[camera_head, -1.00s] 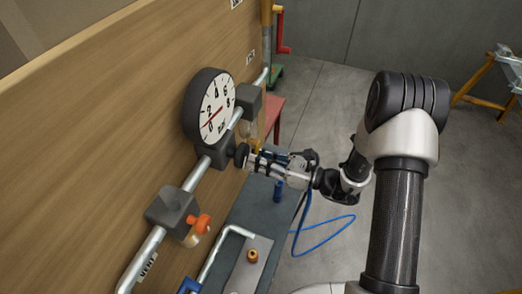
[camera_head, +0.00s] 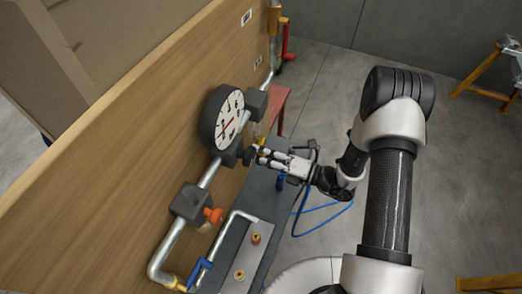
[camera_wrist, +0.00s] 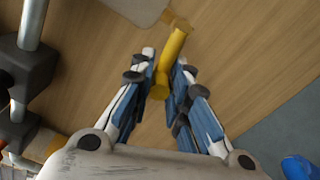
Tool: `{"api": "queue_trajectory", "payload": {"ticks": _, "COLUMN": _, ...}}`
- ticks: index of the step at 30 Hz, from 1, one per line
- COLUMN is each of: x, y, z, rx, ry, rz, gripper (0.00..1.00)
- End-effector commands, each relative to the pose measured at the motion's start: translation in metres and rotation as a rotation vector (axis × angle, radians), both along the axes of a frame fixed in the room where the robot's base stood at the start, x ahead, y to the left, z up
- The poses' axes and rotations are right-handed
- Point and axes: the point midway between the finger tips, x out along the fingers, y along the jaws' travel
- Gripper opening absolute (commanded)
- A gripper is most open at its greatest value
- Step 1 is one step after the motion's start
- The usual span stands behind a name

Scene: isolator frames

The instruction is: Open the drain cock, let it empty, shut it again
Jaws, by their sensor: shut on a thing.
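A yellow lever (camera_wrist: 176,42), which looks like the drain cock's handle, stands out in front of the wooden board in the wrist view. My gripper (camera_wrist: 166,68) has its blue and white fingers on both sides of the lever and is shut on it. In the head view my gripper (camera_head: 258,156) is close to the board, just below the round gauge (camera_head: 222,118). The lever cannot be made out clearly there. Whether the cock is open or shut, and whether anything drains, I cannot tell.
A pipe (camera_head: 211,174) with dark blocks runs along the wooden board (camera_head: 120,170). An orange knob (camera_head: 213,215) sits below the gauge. A blue-handled valve (camera_head: 201,269) and brass fittings (camera_head: 256,239) stand nearer. A blue hose (camera_head: 325,210) hangs beside the bench.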

Motion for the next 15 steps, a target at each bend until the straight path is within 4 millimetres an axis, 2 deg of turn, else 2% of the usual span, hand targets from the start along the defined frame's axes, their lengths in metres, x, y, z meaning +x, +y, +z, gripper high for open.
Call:
{"api": "queue_trajectory", "payload": {"ticks": 1, "x": 0.0000, "y": 0.0009, "z": 0.0089, "rx": 0.018, "ry": 0.016, "rz": 0.004, "gripper": 0.00}}
{"api": "queue_trajectory", "payload": {"ticks": 15, "x": 0.0012, "y": 0.0004, "z": 0.0156, "rx": 0.074, "ry": 0.171, "rz": 0.000, "gripper": 0.00}}
